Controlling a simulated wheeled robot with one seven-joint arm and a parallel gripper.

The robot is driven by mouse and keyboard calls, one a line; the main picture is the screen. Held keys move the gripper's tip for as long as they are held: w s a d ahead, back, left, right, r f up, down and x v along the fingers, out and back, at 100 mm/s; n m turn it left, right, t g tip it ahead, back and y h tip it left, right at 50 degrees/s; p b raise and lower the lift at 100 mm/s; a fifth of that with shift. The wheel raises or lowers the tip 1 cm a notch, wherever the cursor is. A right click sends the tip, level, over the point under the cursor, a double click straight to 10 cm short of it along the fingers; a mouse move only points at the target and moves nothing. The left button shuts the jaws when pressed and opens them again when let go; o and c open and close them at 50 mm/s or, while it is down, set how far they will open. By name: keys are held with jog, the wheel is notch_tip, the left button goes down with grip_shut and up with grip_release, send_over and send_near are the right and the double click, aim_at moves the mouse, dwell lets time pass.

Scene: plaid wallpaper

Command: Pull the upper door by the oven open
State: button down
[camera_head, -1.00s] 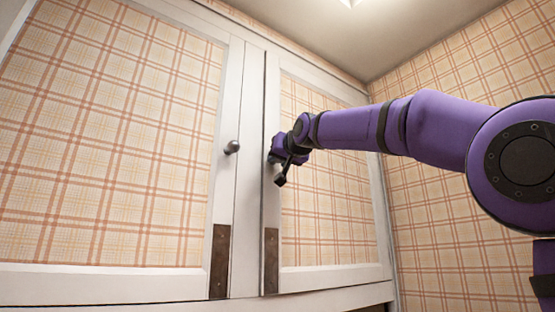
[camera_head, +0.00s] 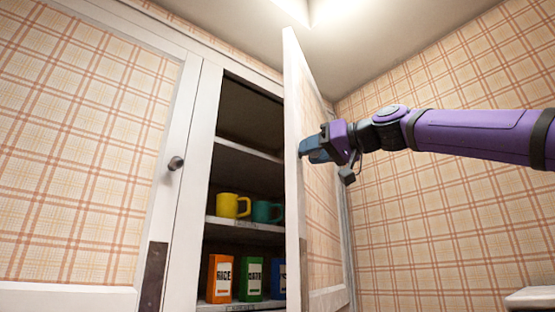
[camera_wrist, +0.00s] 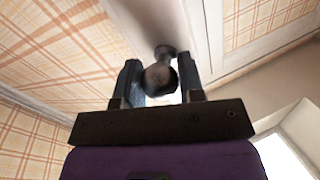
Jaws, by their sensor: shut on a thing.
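The right upper cabinet door (camera_head: 293,170) has a white frame and a plaid panel and stands swung well open toward me. My gripper (camera_head: 312,148) is at the edge of this door, at the height of its knob. In the wrist view the round dark knob (camera_wrist: 160,77) sits between the two fingers of my gripper (camera_wrist: 163,80), which is shut on it. The knob is hidden by my gripper in the head view.
The open cabinet shows shelves with a yellow mug (camera_head: 228,205), a teal mug (camera_head: 266,211), an orange box (camera_head: 220,279) and a green box (camera_head: 251,279). The left door (camera_head: 75,150) is closed, with its own knob (camera_head: 175,163). A plaid wall (camera_head: 460,220) is at the right.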

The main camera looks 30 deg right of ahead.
jog(key=s+d+n+g+y, duration=0.1)
jog(key=s+d+n+y, duration=0.1)
jog(key=s+d, duration=0.9)
jog(key=shift+s+d+g+y, duration=0.15)
jog(key=shift+d+g+y, duration=0.25)
jog(key=shift+d, duration=1.05)
jog(key=c, duration=0.8)
grip_release()
jog(key=shift+o, duration=0.2)
jog(key=v, duration=1)
jog(key=shift+s+d, duration=0.25)
jog(key=shift+s, duration=0.05)
